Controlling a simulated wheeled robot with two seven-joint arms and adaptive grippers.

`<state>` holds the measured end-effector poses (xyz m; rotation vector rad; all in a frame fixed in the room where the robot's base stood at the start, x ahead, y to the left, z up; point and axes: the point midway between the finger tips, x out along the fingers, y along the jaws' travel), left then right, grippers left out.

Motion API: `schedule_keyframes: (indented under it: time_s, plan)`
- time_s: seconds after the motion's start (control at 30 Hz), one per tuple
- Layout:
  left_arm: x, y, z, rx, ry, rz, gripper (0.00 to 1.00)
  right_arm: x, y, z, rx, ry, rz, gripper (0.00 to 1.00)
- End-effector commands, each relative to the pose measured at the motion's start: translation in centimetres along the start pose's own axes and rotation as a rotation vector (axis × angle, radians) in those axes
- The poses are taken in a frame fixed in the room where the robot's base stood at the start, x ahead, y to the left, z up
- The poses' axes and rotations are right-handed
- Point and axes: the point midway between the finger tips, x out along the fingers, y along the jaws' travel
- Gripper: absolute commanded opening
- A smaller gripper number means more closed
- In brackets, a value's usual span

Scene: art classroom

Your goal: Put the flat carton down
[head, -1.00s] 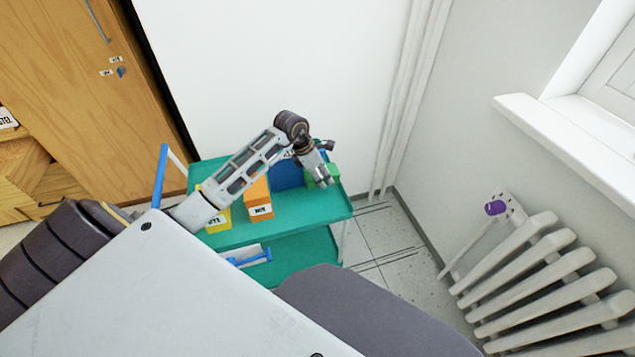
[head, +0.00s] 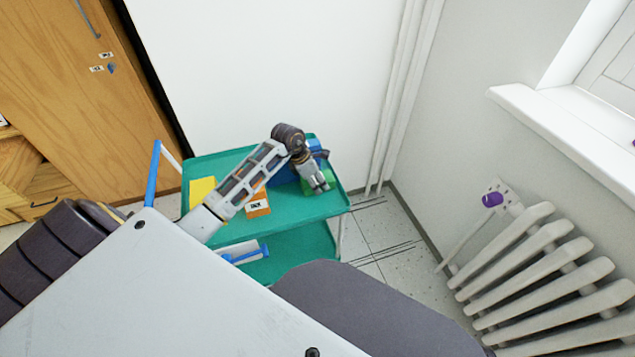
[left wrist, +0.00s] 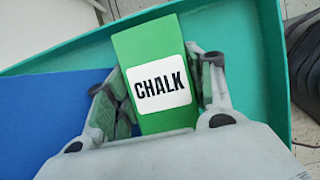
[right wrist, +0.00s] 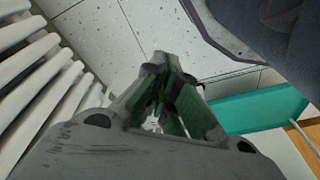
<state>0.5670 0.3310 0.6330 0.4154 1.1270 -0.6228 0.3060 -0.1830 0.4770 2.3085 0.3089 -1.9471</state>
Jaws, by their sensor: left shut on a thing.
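The flat carton is a green box with a white CHALK label (left wrist: 160,85), seen from above in the left wrist view. My left gripper (left wrist: 163,95) is shut on it, one finger on each side. In the head view my left gripper (head: 320,187) is over the right end of the teal cart's top shelf (head: 300,208), with a little of the green carton (head: 327,179) showing beside it. I cannot tell whether the carton touches the shelf. My right gripper (right wrist: 168,85) looks shut and empty, above the floor.
A blue object (left wrist: 55,125) lies left of the carton. An orange box (head: 258,205) and a yellow box (head: 202,190) stand farther left on the shelf. A white radiator (head: 540,270) is on the right. Bare shelf shows along the front edge.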

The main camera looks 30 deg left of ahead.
Motion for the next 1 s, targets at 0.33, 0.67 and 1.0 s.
schedule_keyframes:
  time_s: [0.33, 0.67, 1.0]
  plan:
    - [0.52, 0.01, -0.20, 0.000, -0.001, 0.000, 0.21, -0.76, -0.11, -0.45, -0.001, 0.017, -0.002, 0.00]
    - [0.77, 0.00, -0.30, 0.000, -0.001, 0.000, 0.62, -0.57, -0.15, -0.17, -0.001, 0.012, -0.002, 0.00]
    - [0.62, 0.01, -0.24, 0.000, -0.001, 0.000, 0.62, -0.85, -0.17, -0.38, -0.002, 0.018, -0.002, 0.00]
